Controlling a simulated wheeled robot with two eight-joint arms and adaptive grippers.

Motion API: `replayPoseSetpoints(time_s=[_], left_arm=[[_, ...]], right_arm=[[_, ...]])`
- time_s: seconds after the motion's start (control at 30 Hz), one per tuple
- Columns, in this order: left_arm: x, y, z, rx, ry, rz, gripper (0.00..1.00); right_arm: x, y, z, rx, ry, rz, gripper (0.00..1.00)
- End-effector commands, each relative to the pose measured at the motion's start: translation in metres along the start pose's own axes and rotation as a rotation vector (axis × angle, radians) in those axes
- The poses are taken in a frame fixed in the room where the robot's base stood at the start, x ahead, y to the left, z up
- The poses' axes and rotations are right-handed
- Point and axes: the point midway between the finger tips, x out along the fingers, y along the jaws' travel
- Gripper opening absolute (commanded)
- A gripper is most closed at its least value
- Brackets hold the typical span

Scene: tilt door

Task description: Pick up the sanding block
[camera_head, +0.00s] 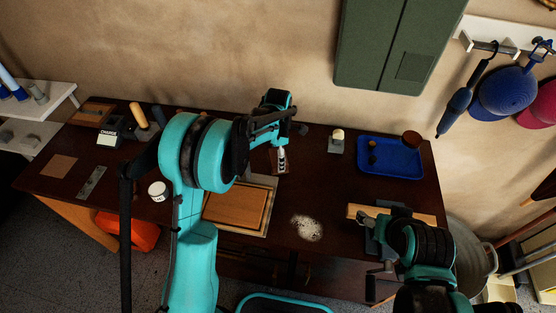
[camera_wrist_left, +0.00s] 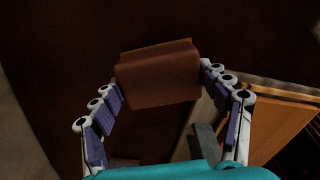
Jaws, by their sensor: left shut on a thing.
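The sanding block appears as a reddish-brown block (camera_wrist_left: 158,75) in the left wrist view, between the two fingertips of my left gripper (camera_wrist_left: 160,82). My left gripper is shut on it, with one finger at each side. In the head view my left gripper (camera_head: 281,158) is over the middle of the table, and the block is mostly hidden by the fingers. I cannot tell whether the block touches the table.
A blue tray (camera_head: 405,166) is at the back right. A white foamy patch (camera_head: 307,228) is near the front. A wooden bar (camera_head: 425,217) is near my right gripper. A white cup (camera_head: 158,191) stands at left.

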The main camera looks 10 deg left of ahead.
Motion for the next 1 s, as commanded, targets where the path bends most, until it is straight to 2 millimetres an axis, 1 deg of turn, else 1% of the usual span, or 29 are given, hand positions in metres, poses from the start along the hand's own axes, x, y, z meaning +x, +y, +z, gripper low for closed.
replayPoseSetpoints(time_s=[0.17,0.27,0.37,0.5,0.57,0.8,0.9,1.0], left_arm=[[-0.002,0.0,0.0,0.0,0.0,0.0,0.42],[-0.008,0.0,0.0,0.0,0.0,0.0,0.42],[-0.02,0.0,0.0,0.0,0.0,0.0,0.42],[-0.047,0.0,0.0,0.0,0.0,0.0,0.42],[-0.052,-0.008,0.013,0.005,0.0,0.0,0.42],[-0.087,-0.038,0.062,0.004,0.0,0.0,0.42],[-0.097,-0.047,0.078,0.003,0.0,0.0,0.42],[-0.104,-0.054,0.089,0.002,0.0,0.0,0.42]], right_arm=[[-0.001,0.0,-0.001,0.0,0.0,0.0,0.72],[-0.004,0.0,-0.003,0.0,0.0,0.0,0.72],[-0.009,0.0,-0.006,0.0,0.0,0.0,0.72],[-0.019,0.0,-0.014,0.0,0.0,0.0,0.72],[-0.022,0.0,-0.016,0.0,0.0,0.0,0.72],[-0.038,0.0,-0.027,0.0,0.0,0.0,0.72],[-0.042,0.0,-0.03,0.0,0.0,0.0,0.72],[-0.044,0.0,-0.032,0.0,0.0,0.0,0.72]])
